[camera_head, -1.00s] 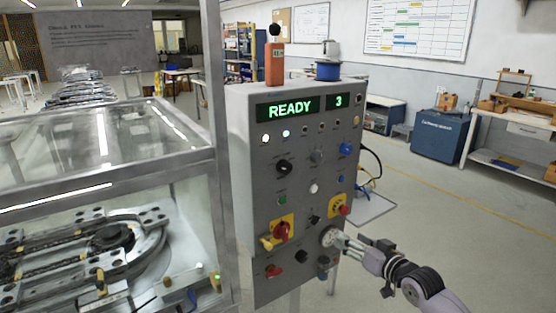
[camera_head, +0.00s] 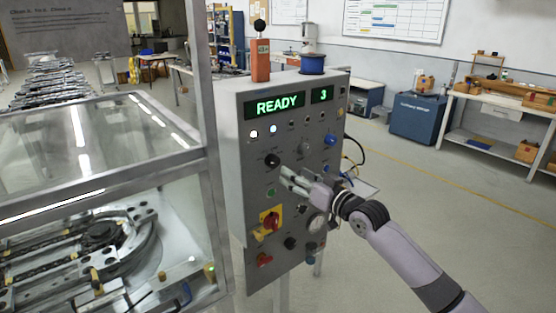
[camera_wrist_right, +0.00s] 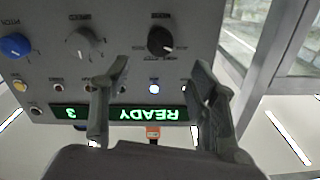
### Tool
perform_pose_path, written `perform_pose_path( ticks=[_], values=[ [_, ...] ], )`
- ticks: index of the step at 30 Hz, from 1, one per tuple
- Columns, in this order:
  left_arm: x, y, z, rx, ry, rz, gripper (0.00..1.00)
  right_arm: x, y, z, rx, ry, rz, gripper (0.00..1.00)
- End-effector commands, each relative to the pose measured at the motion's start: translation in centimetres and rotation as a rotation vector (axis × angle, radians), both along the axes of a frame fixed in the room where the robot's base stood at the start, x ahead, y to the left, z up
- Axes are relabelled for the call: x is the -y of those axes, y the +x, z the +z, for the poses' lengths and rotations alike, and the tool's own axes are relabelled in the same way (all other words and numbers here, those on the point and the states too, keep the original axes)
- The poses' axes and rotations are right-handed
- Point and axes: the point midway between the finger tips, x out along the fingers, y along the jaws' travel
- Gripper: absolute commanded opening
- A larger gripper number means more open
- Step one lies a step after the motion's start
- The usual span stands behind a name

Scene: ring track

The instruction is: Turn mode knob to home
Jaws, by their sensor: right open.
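The control panel (camera_head: 240,215) is a grey box with several knobs and a display reading READY and 3. A black knob (camera_head: 272,160) with a white pointer mark sits at its upper left and looks like the mode knob; its label is too small to read surely. In the right wrist view, which is upside down, this black knob (camera_wrist_right: 160,41) shows beyond the fingers. My right gripper (camera_head: 287,175) is open and empty, just below and right of the black knob, seemingly apart from it. Its two fingers also show in the wrist view (camera_wrist_right: 155,80). My left gripper is out of view.
A grey knob (camera_wrist_right: 85,43) and a blue knob (camera_head: 330,140) sit right of the black one. A red-and-yellow switch (camera_head: 270,219) is lower down. A glass-covered machine (camera_head: 100,150) stands close on the left.

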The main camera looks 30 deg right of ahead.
Motion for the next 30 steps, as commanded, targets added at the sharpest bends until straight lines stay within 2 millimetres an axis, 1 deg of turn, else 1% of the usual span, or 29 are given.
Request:
perform_pose_path(
  ticks=[1, 9, 15, 21, 28, 30],
  values=[
    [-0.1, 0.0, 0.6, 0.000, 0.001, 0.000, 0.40, 0.0, 1.0, 0.5, 0.003, 0.001, -0.002, 0.54],
    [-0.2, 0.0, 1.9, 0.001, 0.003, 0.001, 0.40, -0.4, 5.6, 0.3, 0.001, 0.001, -0.001, 0.54],
    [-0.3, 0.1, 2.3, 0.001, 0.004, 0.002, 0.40, -0.6, 7.9, 0.1, 0.000, 0.001, -0.001, 0.54],
    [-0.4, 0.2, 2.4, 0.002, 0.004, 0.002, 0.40, -0.7, 8.8, 0.0, 0.000, -0.001, 0.000, 0.54],
    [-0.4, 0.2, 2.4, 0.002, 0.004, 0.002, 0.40, -0.7, 8.8, 0.0, 0.000, -0.001, 0.000, 0.54],
    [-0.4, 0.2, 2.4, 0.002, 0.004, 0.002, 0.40, -0.7, 8.8, 0.0, 0.000, -0.001, 0.000, 0.50]
  ],
)
